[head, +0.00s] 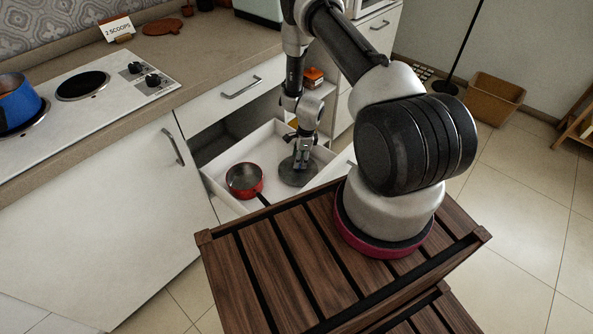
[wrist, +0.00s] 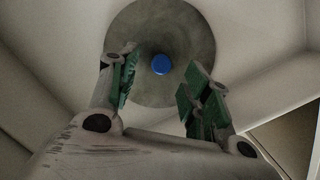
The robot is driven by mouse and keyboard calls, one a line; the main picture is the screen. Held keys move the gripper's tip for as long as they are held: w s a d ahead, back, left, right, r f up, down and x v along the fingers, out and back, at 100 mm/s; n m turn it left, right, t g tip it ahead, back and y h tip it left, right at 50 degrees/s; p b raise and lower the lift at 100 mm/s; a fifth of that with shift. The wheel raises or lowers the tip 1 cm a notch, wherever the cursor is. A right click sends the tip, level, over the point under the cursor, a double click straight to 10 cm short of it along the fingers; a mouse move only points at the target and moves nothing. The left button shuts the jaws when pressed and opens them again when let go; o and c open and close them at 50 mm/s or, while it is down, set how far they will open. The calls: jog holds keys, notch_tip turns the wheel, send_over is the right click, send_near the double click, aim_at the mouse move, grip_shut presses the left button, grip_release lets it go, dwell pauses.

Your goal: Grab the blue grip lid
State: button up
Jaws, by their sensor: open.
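In the wrist view a round grey lid (wrist: 150,30) with a small blue grip (wrist: 161,64) at its middle lies flat below my gripper (wrist: 155,92). The two green-padded fingers are open, and the blue grip shows between and just beyond their tips. I cannot tell whether they touch it. In the head view the grey lid (head: 292,179) lies in the open white drawer, with my gripper (head: 301,161) pointing down over it. The blue grip is hidden there by the gripper.
A red saucepan (head: 244,180) sits in the drawer, left of the lid, its dark handle pointing toward the front. The drawer's white walls (head: 229,202) stand close around. A blue pot (head: 17,103) is on the stove. A cabinet door (head: 120,210) hangs open at left.

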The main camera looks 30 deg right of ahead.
jog(key=f, duration=0.4)
jog(key=shift+w+a+f, duration=0.2)
jog(key=shift+f, duration=0.05)
grip_shut()
jog(key=shift+r, duration=0.15)
